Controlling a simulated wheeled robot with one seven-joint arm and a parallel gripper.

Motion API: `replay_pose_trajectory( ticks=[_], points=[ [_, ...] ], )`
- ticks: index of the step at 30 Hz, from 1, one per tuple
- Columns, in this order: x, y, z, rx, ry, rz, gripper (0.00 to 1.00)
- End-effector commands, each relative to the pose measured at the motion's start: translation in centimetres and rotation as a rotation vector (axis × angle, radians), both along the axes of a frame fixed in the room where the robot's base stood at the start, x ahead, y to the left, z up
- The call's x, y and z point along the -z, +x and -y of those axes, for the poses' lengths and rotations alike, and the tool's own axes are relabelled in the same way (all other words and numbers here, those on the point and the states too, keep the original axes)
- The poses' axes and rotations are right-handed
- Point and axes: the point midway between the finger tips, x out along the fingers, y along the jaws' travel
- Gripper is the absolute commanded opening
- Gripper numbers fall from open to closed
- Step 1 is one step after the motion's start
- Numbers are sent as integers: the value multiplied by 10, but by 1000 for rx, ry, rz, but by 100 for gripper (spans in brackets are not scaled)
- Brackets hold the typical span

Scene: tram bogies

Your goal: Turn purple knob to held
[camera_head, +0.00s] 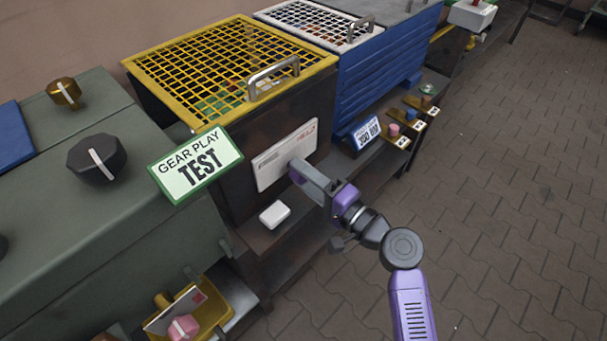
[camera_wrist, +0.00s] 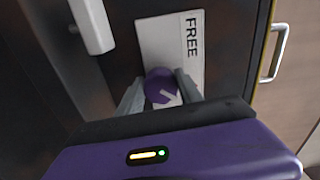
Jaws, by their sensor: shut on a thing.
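The purple knob (camera_wrist: 158,84) sits on a white plate (camera_wrist: 165,38) on the dark front of the cage box. Both fingers of my gripper (camera_wrist: 159,92) are closed on its sides in the wrist view. In the head view my gripper (camera_head: 296,170) reaches the plate (camera_head: 284,156) from the right and mostly hides the knob.
A white block (camera_head: 275,214) sits on the ledge below the plate. A green TEST sign (camera_head: 196,163) stands at the left. A handle (camera_head: 273,78) is on the yellow mesh lid (camera_head: 215,65). Open paved floor (camera_head: 500,190) lies to the right.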

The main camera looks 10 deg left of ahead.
Motion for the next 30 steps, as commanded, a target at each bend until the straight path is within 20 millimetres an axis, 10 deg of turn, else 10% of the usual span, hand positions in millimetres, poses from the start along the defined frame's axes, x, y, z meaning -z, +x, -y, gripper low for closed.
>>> replay_pose_trajectory(
  ticks=[5,6,9,20,30],
  points=[
    [1,0,2,3,2,-4,2],
    [1,0,2,3,2,-4,50],
    [1,0,1,3,1,-3,64],
    [1,-2,4,2,0,-1,64],
    [1,-34,45,5,1,-3,64]
  ],
)
